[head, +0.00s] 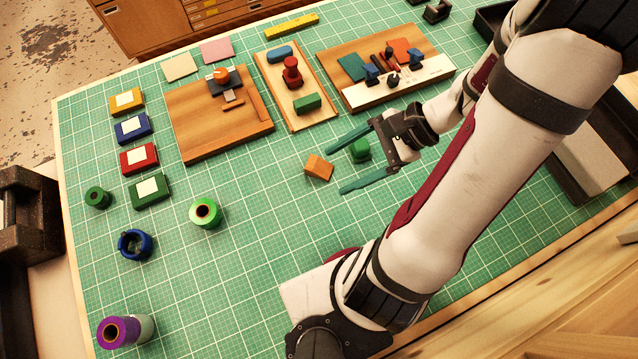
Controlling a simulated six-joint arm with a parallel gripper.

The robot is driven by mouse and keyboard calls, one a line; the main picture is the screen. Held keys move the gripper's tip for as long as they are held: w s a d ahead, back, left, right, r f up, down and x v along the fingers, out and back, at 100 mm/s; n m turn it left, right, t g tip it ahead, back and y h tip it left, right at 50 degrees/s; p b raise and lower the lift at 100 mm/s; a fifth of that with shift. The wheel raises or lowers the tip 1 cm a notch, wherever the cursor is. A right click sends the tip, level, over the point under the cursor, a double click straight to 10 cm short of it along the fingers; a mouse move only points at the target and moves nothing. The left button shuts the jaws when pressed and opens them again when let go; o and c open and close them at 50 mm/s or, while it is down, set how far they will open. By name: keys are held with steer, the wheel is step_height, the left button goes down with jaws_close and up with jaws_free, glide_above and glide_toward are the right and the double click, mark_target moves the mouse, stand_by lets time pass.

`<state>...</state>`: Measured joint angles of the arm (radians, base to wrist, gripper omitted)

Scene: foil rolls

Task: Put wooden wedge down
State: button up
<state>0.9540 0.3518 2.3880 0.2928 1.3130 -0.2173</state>
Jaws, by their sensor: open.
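The wooden wedge (318,168) is an orange-brown block lying on the green gridded mat (260,240), near the middle of the head view. My gripper (335,170) is open, its two teal fingers spread wide and pointing left. The wedge lies just off the fingertips, apart from both fingers as far as this view shows. A small green piece (359,151) shows between the fingers, nearer the palm; whether it touches a finger I cannot tell.
Wooden boards with parts (220,135) stand at the back. A green roll (205,212), a blue ring (135,244) and a purple roll (118,331) stand left. Coloured blocks (139,158) line the left side. The mat's front middle is clear.

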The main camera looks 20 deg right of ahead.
steer(key=s+a+r+n+g+h, duration=0.2)
steer(key=s+a+r+n+h, duration=0.4)
steer(key=n, duration=0.7)
steer(key=a+r+h, duration=0.1)
steer(key=a+r, duration=0.1)
steer(key=a, duration=0.1)
steer(key=shift+s+a+r, duration=0.15)
steer(key=shift+s+r, duration=0.15)
